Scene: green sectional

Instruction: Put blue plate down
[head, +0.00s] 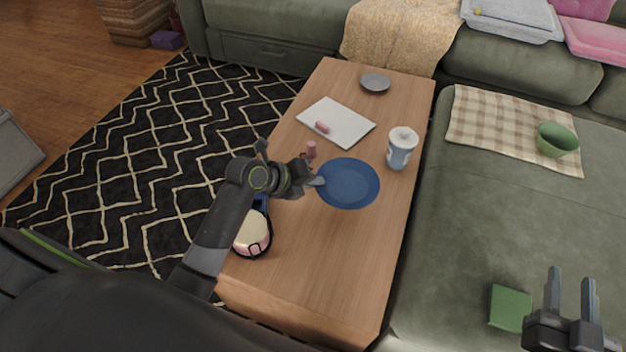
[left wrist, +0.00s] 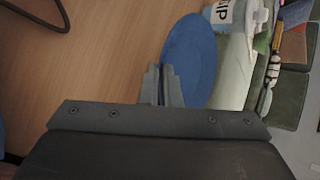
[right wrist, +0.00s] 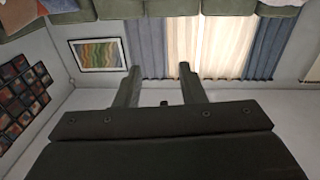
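The blue plate (head: 349,184) is a round, dark blue disc over the middle of the wooden coffee table (head: 310,260). My left gripper (head: 318,181) is shut on the plate's left rim. In the left wrist view the plate (left wrist: 190,62) extends from between the closed fingers (left wrist: 162,80). I cannot tell whether the plate touches the table or is held just above it. My right gripper (head: 570,290) is open and empty at the lower right, over the green sofa; its spread fingers also show in the right wrist view (right wrist: 158,85).
A white canister (head: 401,148) stands just behind and right of the plate. A white tray (head: 337,124) with a pink item, a small pink object (head: 311,149) and a grey plate (head: 375,83) are farther back. The table's front is clear.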

